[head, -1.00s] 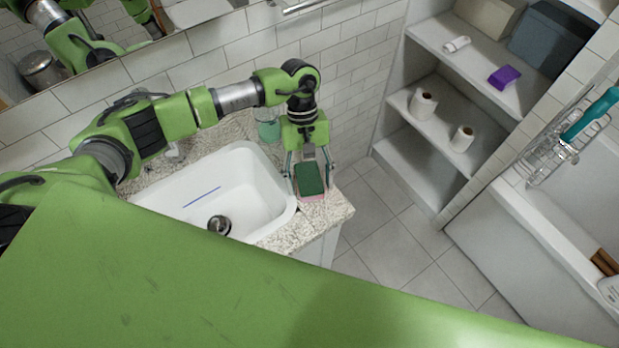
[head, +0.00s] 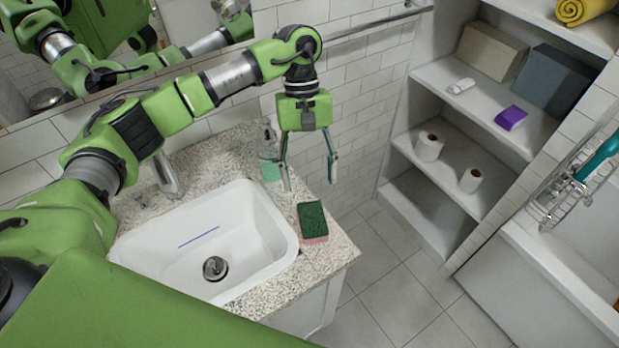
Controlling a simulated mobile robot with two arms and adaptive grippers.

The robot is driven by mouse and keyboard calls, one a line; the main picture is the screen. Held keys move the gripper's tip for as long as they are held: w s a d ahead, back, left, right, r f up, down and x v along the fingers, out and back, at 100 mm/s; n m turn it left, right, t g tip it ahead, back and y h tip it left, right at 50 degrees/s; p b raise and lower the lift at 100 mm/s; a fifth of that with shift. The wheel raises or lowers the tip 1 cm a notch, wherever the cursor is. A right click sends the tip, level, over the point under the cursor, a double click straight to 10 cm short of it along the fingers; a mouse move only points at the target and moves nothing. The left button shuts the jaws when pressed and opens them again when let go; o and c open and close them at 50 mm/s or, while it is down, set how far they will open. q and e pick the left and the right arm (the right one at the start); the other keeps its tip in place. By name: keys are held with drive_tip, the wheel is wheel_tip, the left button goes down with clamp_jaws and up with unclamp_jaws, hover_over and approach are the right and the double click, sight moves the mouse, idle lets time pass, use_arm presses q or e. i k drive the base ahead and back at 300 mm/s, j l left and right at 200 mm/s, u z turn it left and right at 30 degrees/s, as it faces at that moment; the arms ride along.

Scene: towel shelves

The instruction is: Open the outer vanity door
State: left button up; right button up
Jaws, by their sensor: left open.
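The white vanity (head: 302,312) stands below a speckled stone countertop (head: 335,262) with a white sink (head: 170,262). Part of one white vanity front shows under the counter's right corner; the rest is hidden by the counter and my green body. I cannot tell from here whether a door is open. My left gripper (head: 311,183) is open and empty, pointing down above the back right of the counter. A green and pink sponge (head: 313,221) lies on the counter below it, apart from the fingers. My right gripper is not in view.
A soap bottle (head: 267,140) and a faucet (head: 168,178) stand at the back of the counter. Shelves (head: 485,115) with boxes and paper rolls stand at the right, beside a bathtub (head: 530,290) with a wire rack (head: 572,185). The tiled floor (head: 400,290) between is clear.

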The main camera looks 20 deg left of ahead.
sight(311, 315)
drive_tip(key=k+l, duration=0.2)
drive_tip(key=k, duration=0.3)
drive_tip(key=k+l, duration=0.25)
drive_tip(key=k, duration=0.2)
drive_tip(key=k+l, duration=0.2)
drive_tip(key=k, duration=0.3)
